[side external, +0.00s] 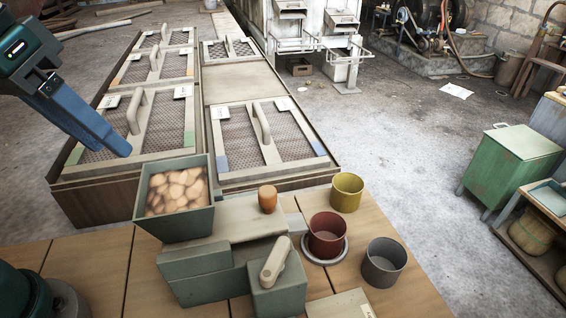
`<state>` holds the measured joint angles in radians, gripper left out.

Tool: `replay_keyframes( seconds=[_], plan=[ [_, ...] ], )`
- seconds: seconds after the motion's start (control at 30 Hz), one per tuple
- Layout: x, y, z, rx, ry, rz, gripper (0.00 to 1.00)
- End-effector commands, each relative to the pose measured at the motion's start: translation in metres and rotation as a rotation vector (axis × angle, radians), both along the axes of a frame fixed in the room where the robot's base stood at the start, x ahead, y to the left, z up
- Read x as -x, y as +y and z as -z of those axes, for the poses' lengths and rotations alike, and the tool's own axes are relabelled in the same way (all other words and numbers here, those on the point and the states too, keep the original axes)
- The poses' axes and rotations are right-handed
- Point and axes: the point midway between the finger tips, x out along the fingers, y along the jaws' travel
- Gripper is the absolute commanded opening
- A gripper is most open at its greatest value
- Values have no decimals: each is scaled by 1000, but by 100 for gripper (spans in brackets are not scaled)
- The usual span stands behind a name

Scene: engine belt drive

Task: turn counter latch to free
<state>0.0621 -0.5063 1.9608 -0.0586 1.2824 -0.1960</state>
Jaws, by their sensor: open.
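A beige lever (275,262), which looks like the counter latch, lies tilted across the top of a small grey-green box (279,290) at the front of a machine on the wooden table. Its upper end points up and right. No label on it can be read. The machine body (205,272) stands to its left. My gripper (119,146) hangs at the upper left, well away from the lever and above the screened frames. It is open and empty. Its blue fingers overlap, so the gap is hard to see.
A hopper of tan lumps (205,226) rises on the machine's left, with an orange knob (267,199) behind the lever. A red cup (327,238) on a round pad, a yellow cup (346,194) and a grey cup (384,265) stand to the right. Screened frames (238,140) lie behind.

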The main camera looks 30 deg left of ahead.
Motion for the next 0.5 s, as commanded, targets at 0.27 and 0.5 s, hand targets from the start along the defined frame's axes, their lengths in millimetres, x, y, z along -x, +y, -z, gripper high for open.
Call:
replay_keyframes(
  seconds=[0.27, 0.5],
  plan=[
    [16, 17, 17, -95, -69, 70, 51],
    [21, 22, 24, -130, -91, 98, 51]
  ],
)
